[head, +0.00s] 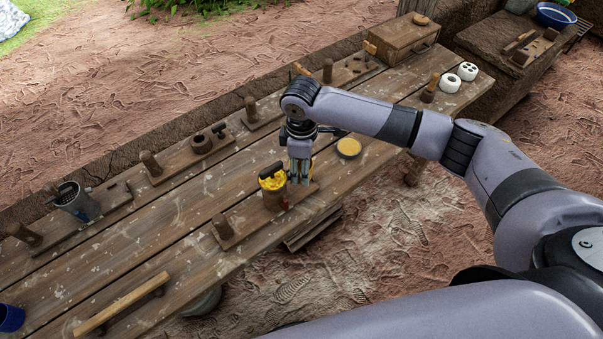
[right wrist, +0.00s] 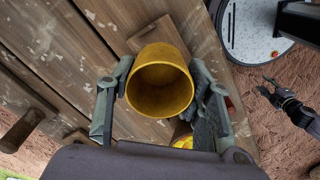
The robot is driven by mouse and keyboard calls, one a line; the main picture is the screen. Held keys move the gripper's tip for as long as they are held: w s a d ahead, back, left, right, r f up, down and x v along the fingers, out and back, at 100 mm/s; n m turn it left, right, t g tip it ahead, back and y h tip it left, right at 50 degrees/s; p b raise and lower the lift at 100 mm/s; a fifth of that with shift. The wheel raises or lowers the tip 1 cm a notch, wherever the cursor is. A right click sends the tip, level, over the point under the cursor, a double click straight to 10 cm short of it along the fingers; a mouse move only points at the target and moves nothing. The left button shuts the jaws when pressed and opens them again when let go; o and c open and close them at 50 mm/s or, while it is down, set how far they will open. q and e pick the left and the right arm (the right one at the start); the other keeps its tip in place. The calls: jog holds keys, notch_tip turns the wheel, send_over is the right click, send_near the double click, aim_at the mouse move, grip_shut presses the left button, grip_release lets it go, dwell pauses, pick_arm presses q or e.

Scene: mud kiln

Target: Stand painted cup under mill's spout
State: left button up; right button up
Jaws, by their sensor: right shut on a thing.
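My right gripper (head: 300,178) is over the middle of the bench, its fingers pointing down. In the right wrist view its fingers (right wrist: 160,100) are shut on a yellow cup (right wrist: 160,85) from both sides. I look down into the cup's open, empty-looking mouth. Just left of the gripper stands a brown body with a yellow top and dark handle, apparently the mill (head: 273,195). Its spout is not clear. My left gripper (right wrist: 268,86) is small at the right wrist view's right edge, apparently open.
A round yellow-topped thing (head: 348,147) lies right of the gripper. Boards with pegs (head: 205,150) line the bench's back edge. A metal container (head: 75,202) stands left, a wooden box (head: 403,38) at the far end. White pieces (head: 450,83) sit right. The front planks are partly clear.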

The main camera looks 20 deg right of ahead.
notch_tip(320, 180, down, 4)
jog(key=shift+f, duration=0.3)
jog(key=shift+f, duration=0.15)
jog(key=o, duration=1.1)
jog(key=shift+o, duration=0.2)
notch_tip(320, 180, up, 12)
jog(key=shift+r+b, duration=0.2)
jog(key=shift+b, duration=0.6)
